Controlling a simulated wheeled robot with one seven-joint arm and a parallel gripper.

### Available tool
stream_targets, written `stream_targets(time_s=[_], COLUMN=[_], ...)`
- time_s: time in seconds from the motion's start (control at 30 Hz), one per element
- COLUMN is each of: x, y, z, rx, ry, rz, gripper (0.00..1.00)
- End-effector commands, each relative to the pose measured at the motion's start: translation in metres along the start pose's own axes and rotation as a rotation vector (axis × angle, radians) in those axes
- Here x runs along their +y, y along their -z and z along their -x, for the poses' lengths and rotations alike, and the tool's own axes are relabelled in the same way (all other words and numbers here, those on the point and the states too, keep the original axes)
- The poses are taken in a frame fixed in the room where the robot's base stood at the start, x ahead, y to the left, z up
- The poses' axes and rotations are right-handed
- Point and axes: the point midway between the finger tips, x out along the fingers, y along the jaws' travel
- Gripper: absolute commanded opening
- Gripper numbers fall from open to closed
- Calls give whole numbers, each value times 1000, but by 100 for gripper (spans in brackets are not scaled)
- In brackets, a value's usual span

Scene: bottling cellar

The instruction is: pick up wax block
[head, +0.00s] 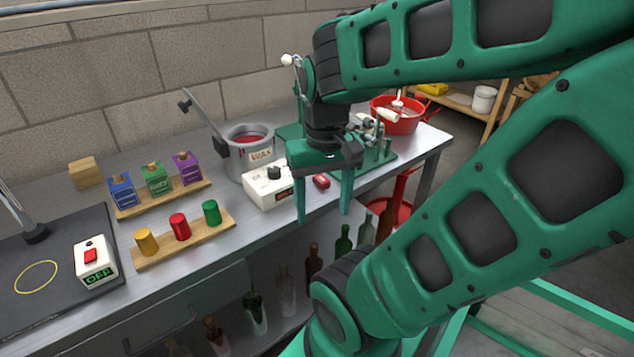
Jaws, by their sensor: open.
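In the head view the red block shows between the two fingers, behind and above the fingertips. I cannot tell the exact distance between them. The block looks uncovered and not touched by the fingers.
A grey pot (235,160) with red contents and a white control box (268,187) stand close left of the gripper. A green stand (376,160) is to the right, with a red basin (395,122) behind. Bottles (313,262) stand below the bench's front edge.

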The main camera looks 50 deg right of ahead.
Motion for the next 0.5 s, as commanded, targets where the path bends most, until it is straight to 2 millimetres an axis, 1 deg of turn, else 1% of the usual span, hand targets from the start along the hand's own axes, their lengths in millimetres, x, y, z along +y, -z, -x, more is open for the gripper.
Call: stream_targets(time_s=[0.07,0.17,0.37,0.5], x=[1,3,10,20], y=[8,26,73,107], z=[4,11,26,31], rx=[3,1,-10,-25], ry=[-4,-11,-16,-6], rz=[-49,-152,-442,-646], gripper=[61,61,61,61])
